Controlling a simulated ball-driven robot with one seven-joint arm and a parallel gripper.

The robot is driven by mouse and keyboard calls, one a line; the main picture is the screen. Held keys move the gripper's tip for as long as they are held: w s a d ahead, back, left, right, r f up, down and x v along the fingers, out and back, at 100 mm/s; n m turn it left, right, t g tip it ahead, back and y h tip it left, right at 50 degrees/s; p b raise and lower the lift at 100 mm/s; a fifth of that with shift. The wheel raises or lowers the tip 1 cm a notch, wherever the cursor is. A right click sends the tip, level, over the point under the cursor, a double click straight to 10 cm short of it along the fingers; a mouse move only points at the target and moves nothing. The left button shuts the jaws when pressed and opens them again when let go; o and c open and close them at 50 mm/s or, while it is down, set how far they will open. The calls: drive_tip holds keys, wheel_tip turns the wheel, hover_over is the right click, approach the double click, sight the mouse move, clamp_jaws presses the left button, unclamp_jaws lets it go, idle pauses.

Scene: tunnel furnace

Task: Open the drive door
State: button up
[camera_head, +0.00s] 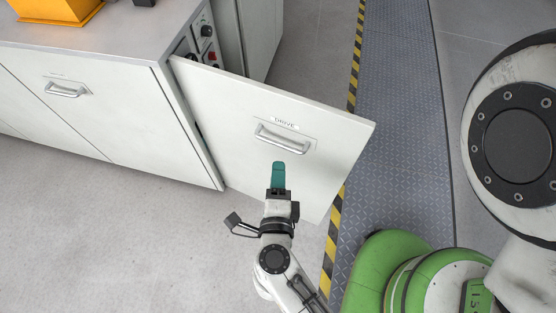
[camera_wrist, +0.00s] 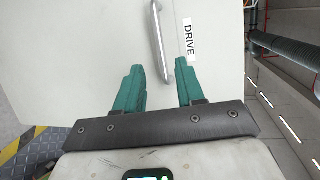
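The white drive door (camera_head: 240,110), labelled DRIVE, stands swung out from the cabinet at a wide angle. Its metal bar handle (camera_head: 282,138) sits on the upper part of the door face. My gripper (camera_head: 278,165) is just below the handle in the head view, in front of the door. In the wrist view my gripper (camera_wrist: 160,67) has its two green fingers spread apart. One end of the handle (camera_wrist: 160,40) shows between and beyond the fingertips, with the DRIVE label (camera_wrist: 189,40) beside it. Nothing is seen gripped.
The cabinet (camera_head: 80,100) has another handled door (camera_head: 65,90) at left. A control panel (camera_head: 205,40) with knobs shows behind the drive door. A yellow-black floor stripe (camera_head: 335,215) and metal plating (camera_head: 395,120) lie to the right. Bare floor (camera_head: 130,230) is free in front.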

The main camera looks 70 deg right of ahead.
drive_tip(key=shift+v, duration=1.05)
